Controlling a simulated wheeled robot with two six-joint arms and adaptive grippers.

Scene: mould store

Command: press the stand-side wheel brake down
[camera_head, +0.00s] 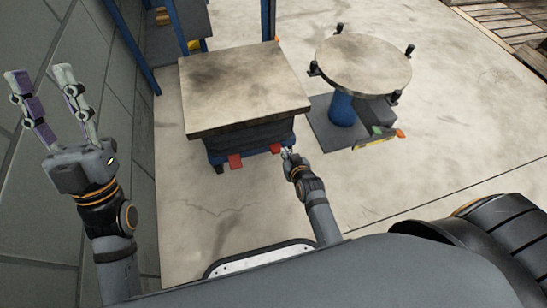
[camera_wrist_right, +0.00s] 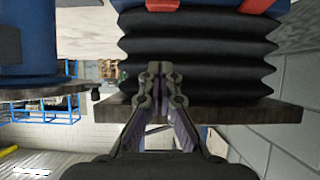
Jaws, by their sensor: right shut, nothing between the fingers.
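A lift table (camera_head: 245,88) with a square worn top stands on a blue base with dark bellows. Two red brake pedals stick out at its near edge: the stand-side brake (camera_head: 276,148) on the right and the other brake (camera_head: 236,161) on the left. The wrist view is upside down; the stand-side brake (camera_wrist_right: 162,4) is at its top edge, the other brake (camera_wrist_right: 255,5) to its right. My right gripper (camera_head: 287,152) is shut and empty, close to the stand-side brake; its tips (camera_wrist_right: 158,70) show before the bellows, apart from the pedal. My left gripper (camera_head: 42,75) is raised and open.
A round-topped stand (camera_head: 362,62) on a blue column is right of the table, with a dark base plate and a grey box beside it. A wall is on the left, blue rack posts (camera_head: 126,40) behind. The floor in front is clear.

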